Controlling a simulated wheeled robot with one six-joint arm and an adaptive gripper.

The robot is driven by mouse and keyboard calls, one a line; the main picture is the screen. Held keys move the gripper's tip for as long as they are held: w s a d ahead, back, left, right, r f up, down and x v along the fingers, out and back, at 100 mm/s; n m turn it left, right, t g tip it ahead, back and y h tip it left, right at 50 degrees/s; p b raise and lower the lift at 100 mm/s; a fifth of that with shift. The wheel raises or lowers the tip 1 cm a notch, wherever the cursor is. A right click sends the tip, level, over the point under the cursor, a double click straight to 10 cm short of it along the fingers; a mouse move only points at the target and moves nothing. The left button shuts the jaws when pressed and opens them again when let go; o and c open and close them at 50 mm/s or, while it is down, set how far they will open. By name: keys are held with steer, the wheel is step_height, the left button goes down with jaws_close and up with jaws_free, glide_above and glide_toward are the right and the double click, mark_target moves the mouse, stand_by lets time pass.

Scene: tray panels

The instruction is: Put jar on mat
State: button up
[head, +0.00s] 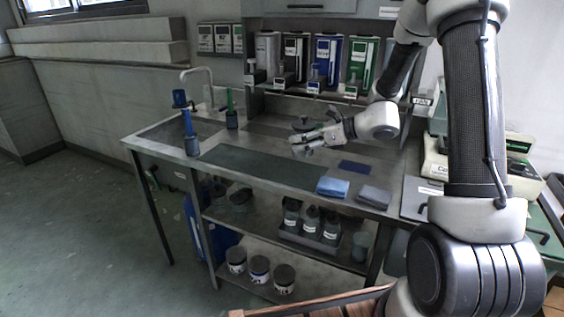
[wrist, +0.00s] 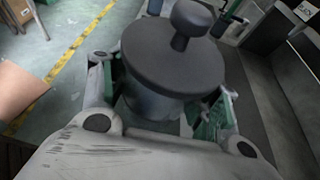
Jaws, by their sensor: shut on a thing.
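The jar is grey with a dark round lid and a knob. In the wrist view the jar (wrist: 150,102) stands between the two fingers of my gripper (wrist: 168,100), which is shut on its body. In the head view the jar's dark lid (head: 303,124) shows just above my gripper (head: 304,143), over the middle of the steel counter; my fingers hide most of its body. I cannot tell whether its base touches the counter. A flat dark blue mat (head: 356,166) lies on the counter, right of and nearer than my gripper. It is bare.
A folded light blue cloth (head: 333,187) and a grey cloth (head: 373,196) lie at the counter's front edge. A long dark panel (head: 262,166) lies left of them. Blue and green brushes (head: 190,135) stand at the left. Dispensers (head: 327,60) line the back wall.

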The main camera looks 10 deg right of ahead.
step_height(320, 180, down, 7)
steer(key=shift+f, duration=0.15)
steer(key=shift+f, duration=0.15)
steer(key=o, duration=1.4)
steer(key=shift+o, duration=0.2)
